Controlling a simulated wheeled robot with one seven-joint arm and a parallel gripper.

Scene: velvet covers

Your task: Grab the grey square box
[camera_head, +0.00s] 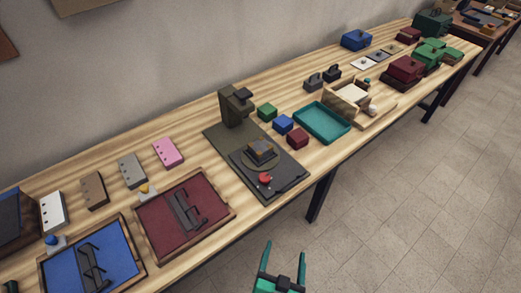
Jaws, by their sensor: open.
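My gripper (285,250) shows at the bottom centre, with two teal fingers spread apart and nothing between them. It is over the floor, in front of the table's near edge and apart from everything on it. A grey block with small dark dots (131,170) lies on the left part of the wooden table, between a brown block and a pink one. A small dark squarish box with a patterned top (261,150) sits on a dark grey stand plate (285,178). I cannot tell for sure which one is the grey square box.
Green, blue and maroon cubes stand beside a teal tray (341,130). More boxes crowd the table's (350,151) far end. The floor (400,220) on the right is clear.

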